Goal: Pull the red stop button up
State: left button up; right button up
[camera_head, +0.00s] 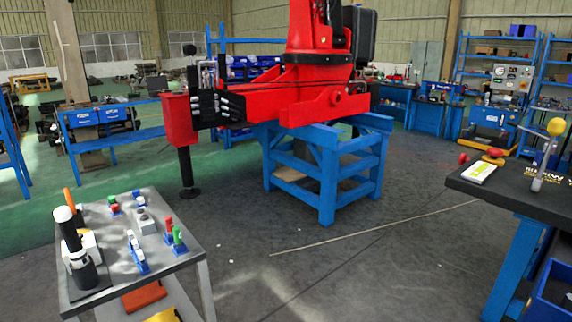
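A small red round cap (495,152) with yellow under it sits on the dark bench top (520,196) at the right; it looks like a stop button. A second small red knob (463,158) shows at that bench's left far edge. They are too small to tell for sure which is the stop button, or whether it is pressed or raised. Neither of my grippers shows in the head view.
A white-and-green box (479,173) and a lever with a yellow ball (556,127) are on the right bench. A grey table (183,258) with several small parts stands at the left. A red crane (320,95) rests on a blue stand (326,190). The floor between is clear.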

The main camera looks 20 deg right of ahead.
aim_at(495, 153)
jog(key=i+z, duration=0.25)
jog(key=z, duration=0.2)
jog(key=i+z, duration=0.2)
jog(key=z, duration=0.25)
jog(key=i+j+z, duration=0.1)
jog(key=i+z, duration=0.15)
jog(key=z, duration=0.15)
jog(key=i+j+z, duration=0.15)
jog(key=z, duration=0.3)
jog(key=i+j+z, duration=0.25)
jog(key=z, duration=0.2)
jog(key=i+j+z, duration=0.25)
jog(key=z, duration=0.15)
jog(key=i+j+z, duration=0.2)
jog(key=z, duration=0.2)
jog(key=i+j+z, duration=0.1)
jog(key=j+z, duration=0.35)
jog(key=i+j+z, duration=0.1)
jog(key=j+z, duration=0.7)
jog(key=k+j+u, duration=0.2)
jog(key=l, duration=0.1)
